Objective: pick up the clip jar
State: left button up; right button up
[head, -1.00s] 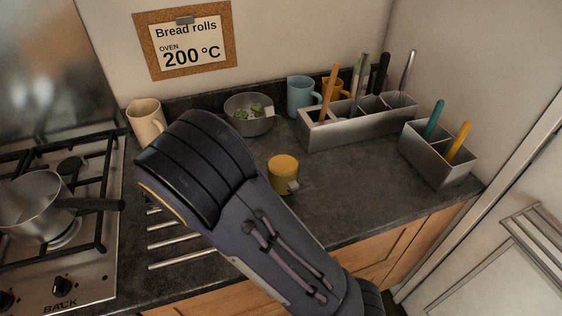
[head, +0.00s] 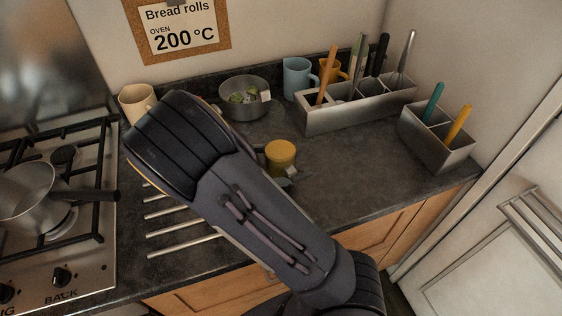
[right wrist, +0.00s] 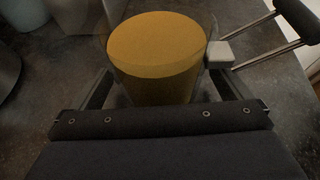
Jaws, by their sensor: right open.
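The clip jar (head: 281,155) is a small clear jar with yellow contents and a pale clip on its side. It stands upright on the dark counter, just beyond my right forearm. In the right wrist view the jar (right wrist: 155,65) fills the space between the two fingers of my right gripper (right wrist: 165,88). The fingers are spread, one on each side, and the clip lies by the right finger. I cannot tell whether either finger touches the jar. In the head view my right arm hides most of this gripper. My left gripper is not in view.
A metal bowl (head: 245,106), a blue mug (head: 298,80) and a utensil box (head: 345,118) stand behind the jar. A smaller divided box (head: 440,150) is at right. A cream mug (head: 137,101) and the hob with a saucepan (head: 27,203) are left. Counter right of the jar is clear.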

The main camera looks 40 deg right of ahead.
aim_at(266, 156)
jog(key=shift+c, duration=0.3)
jog(key=c, duration=1.4)
jog(key=shift+c, duration=0.4)
jog(key=shift+r, duration=0.25)
jog(key=shift+r, duration=1.4)
jog(key=s+a+r+p, duration=0.1)
jog(key=s+a+r, duration=0.4)
jog(key=s+r, duration=0.4)
jog(key=shift+s+a+r, duration=0.35)
jog(key=shift+s+a, duration=0.05)
jog(key=shift+s, duration=1.35)
jog(key=shift+s, duration=0.1)
